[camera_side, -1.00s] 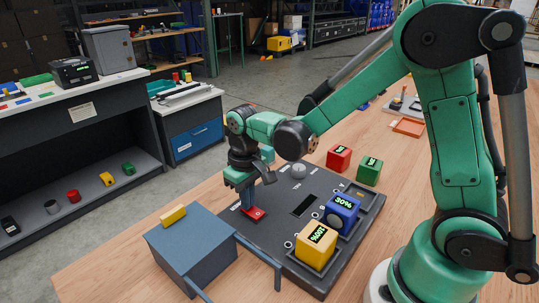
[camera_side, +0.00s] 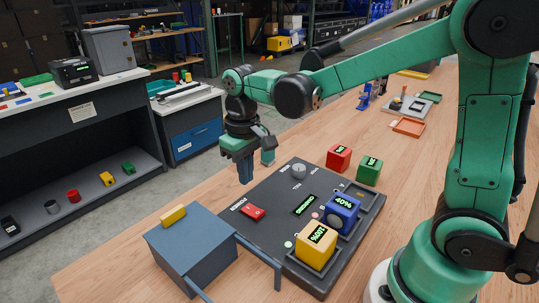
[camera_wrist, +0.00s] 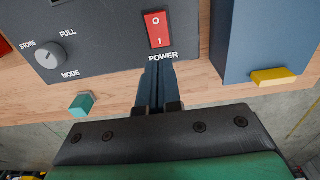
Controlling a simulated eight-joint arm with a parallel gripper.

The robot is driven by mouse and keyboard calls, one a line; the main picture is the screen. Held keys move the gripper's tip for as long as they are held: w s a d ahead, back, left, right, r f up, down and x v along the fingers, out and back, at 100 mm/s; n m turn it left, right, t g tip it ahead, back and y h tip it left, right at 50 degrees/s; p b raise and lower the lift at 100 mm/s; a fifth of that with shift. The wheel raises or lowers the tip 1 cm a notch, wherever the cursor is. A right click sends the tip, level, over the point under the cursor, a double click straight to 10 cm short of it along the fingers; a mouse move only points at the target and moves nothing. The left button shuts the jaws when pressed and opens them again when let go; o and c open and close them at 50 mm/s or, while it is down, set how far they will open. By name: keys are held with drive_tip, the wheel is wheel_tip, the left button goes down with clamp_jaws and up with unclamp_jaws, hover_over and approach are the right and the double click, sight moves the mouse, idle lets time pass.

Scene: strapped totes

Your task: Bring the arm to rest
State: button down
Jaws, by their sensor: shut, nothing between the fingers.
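My gripper (camera_side: 245,181) hangs in the air above the left edge of the dark panel (camera_side: 262,228), its blue-grey fingers pointing down. The fingers are together and empty; in the wrist view their tips (camera_wrist: 157,66) sit close together, just below the POWER label in the picture. The red power switch (camera_side: 253,212) lies on the panel, apart from the fingers, and also shows in the wrist view (camera_wrist: 157,29). The panel's display (camera_side: 304,205) is lit green. A yellow cube (camera_side: 316,246) and a blue cube (camera_side: 342,213) reading 40% sit in the panel's bays.
Red (camera_side: 339,158) and green (camera_side: 369,170) cubes stand behind the panel. A teal block (camera_wrist: 81,105) is near the table edge. The wooden table further back has clear room.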

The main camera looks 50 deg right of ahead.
drive_tip(key=shift+r, duration=0.3)
drive_tip(key=s+d+r+t, duration=0.1)
drive_tip(key=s+r+t, duration=0.2)
drive_tip(key=s+t, duration=0.3)
drive_tip(key=shift+s+d+t, duration=0.25)
drive_tip(key=shift+s+t, duration=0.05)
drive_tip(key=shift+t, duration=0.3)
